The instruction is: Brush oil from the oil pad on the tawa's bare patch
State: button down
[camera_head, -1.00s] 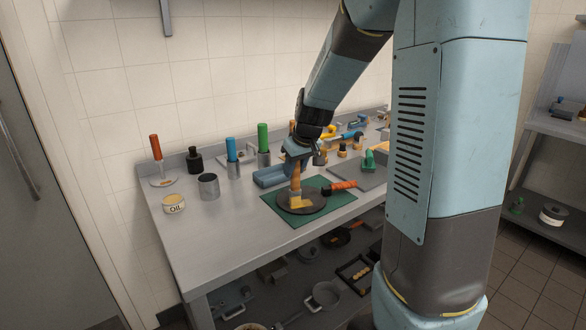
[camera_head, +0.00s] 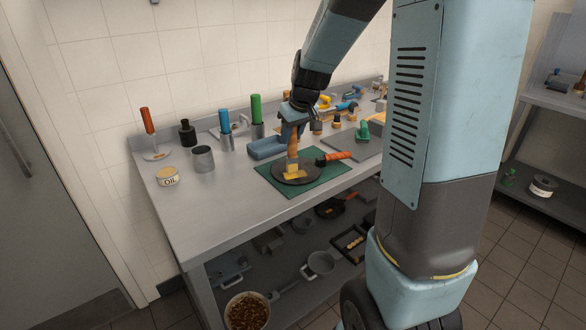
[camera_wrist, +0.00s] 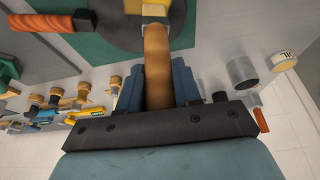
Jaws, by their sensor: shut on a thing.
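My gripper (camera_head: 293,120) is shut on the wooden handle of a brush (camera_head: 292,145) above the tawa. The brush is upright, its yellow bristles (camera_head: 293,174) down at the dark round tawa (camera_head: 312,177), apparently touching it. In the wrist view the wooden handle (camera_wrist: 157,65) runs between my fingers, and the tawa (camera_wrist: 118,22) lies under the brush head. The tawa has an orange handle (camera_head: 338,156) and sits on a green mat (camera_head: 268,190). A tub labelled OIL (camera_head: 167,177) stands at the left end of the table. No bare patch can be made out.
A blue block (camera_head: 266,148) lies behind the mat. Several tools crowd the right. The front left table is clear.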

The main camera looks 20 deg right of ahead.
jog(key=shift+d, duration=1.35)
jog(key=shift+f, duration=0.6)
jog(key=shift+s+d+r, duration=0.1)
jog(key=shift+d, duration=1.15)
jog(key=shift+a, duration=0.1)
